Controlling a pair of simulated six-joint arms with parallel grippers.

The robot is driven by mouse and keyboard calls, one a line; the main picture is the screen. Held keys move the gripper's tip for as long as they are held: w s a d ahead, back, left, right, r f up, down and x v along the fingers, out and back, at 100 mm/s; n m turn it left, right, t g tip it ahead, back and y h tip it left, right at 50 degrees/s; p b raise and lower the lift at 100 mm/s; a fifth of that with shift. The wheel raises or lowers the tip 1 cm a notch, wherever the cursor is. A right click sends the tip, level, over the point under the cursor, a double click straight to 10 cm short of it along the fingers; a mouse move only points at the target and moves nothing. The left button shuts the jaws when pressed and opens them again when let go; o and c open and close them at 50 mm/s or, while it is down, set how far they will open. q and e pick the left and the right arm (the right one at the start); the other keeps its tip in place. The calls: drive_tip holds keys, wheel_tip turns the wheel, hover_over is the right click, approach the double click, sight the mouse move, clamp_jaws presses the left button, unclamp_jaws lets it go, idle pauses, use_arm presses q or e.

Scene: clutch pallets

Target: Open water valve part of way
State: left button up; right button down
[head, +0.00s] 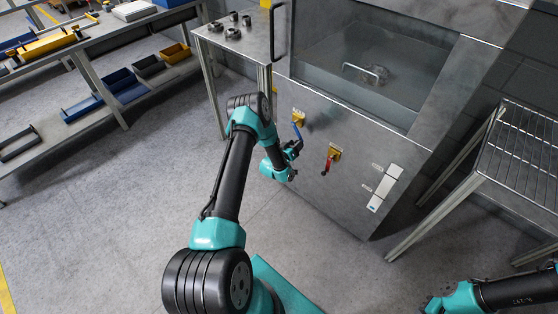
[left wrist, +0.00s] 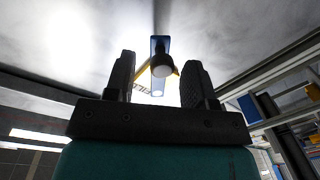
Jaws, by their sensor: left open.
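A blue valve handle (head: 297,130) hangs from a yellow mount on the front of the grey metal cabinet. A second valve with a red handle (head: 328,162) sits lower right of it. My left gripper (head: 293,151) is open at the lower end of the blue handle. In the left wrist view, the blue handle (left wrist: 160,45) and its dark round knob show between the two open fingers of the left gripper (left wrist: 158,68), with gaps on both sides. I cannot tell how deep the knob sits between the fingers. My right gripper is out of view; only part of that arm shows at the lower right.
A side table (head: 245,47) with several metal parts stands at left, a wire rack (head: 520,155) at right. The floor between is clear.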

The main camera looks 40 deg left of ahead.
use_arm(q)
drive_tip(key=s, duration=1.4)
drive_tip(key=shift+d+r, duration=0.3)
drive_tip(key=s+d+m+g+h, duration=0.25)
drive_tip(key=d+g, duration=0.45)
drive_tip(key=d, duration=0.7)
drive_tip(key=s+d+r+m+g+h, duration=0.1)
drive_tip(key=s+d+r+g, duration=0.1)
drive_tip(key=s+d+g, duration=0.2)
drive_tip(key=s+d+r+m+g+h, duration=0.1)
drive_tip(key=s+d+r+g, duration=0.2)
drive_tip(key=s+d, duration=0.6)
drive_tip(key=s+g, duration=0.2)
drive_tip(key=shift+r+g, duration=0.2)
drive_tip(key=shift+g, duration=0.1)
